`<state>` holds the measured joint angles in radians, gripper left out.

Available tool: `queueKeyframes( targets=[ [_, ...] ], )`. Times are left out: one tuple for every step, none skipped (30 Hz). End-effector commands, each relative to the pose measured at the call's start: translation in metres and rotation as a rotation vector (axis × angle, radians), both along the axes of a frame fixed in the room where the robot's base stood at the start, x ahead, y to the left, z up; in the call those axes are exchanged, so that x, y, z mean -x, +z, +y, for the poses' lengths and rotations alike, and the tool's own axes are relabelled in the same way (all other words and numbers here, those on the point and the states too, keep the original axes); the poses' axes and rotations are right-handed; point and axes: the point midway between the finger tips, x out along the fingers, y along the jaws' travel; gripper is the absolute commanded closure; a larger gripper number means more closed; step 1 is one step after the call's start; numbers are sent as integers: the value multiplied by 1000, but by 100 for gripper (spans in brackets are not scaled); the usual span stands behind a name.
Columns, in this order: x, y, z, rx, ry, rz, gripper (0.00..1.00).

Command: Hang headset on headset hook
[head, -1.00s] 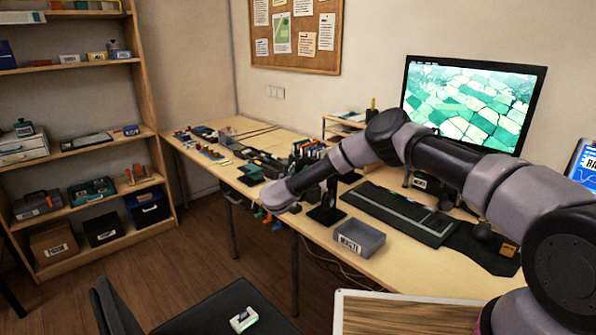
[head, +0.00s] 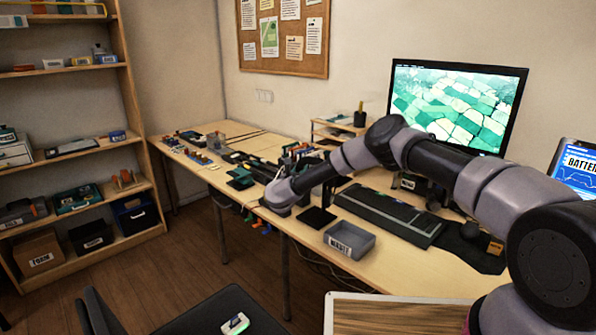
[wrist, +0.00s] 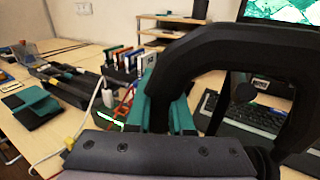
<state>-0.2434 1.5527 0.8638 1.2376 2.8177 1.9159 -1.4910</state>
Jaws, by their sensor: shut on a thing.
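The headset (wrist: 255,42) shows in the wrist view as a thick black arched band across the right half. My gripper (wrist: 165,108), with teal fingers, is shut on the band's left part. The earcups are not clearly seen.
A grey bin (head: 349,240) stands at the desk's front edge, with a keyboard (head: 388,215) behind it. A monitor (head: 455,105) is at the back. Tools and parts (head: 240,172) crowd the desk's left. A chair (head: 215,312) stands in front.

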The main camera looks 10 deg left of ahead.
Motion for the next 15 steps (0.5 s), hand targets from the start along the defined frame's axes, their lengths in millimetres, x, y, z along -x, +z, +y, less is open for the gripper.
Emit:
queueKeyframes(
  targets=[
    [-3,0,-2,0,-1,-1,100],
    [-4,0,-3,0,-1,-1,100],
    [-6,0,-5,0,-1,-1,100],
    [-7,-1,-6,0,-1,0,100],
    [-8,-3,-6,0,-1,0,100],
    [-9,-5,-7,0,-1,1,100],
    [-10,-6,-8,0,0,1,100],
    [-11,-7,-8,0,0,1,100],
    [-12,-8,-9,0,0,1,100],
    [-13,-9,-10,0,0,1,100],
    [-13,-9,-11,0,0,1,100],
    [-14,-10,-11,-1,0,1,100],
    [-14,-11,-11,-1,0,0,100],
    [-15,-11,-11,-1,0,0,100],
    [-15,-12,-12,-1,0,0,100]
  ],
)
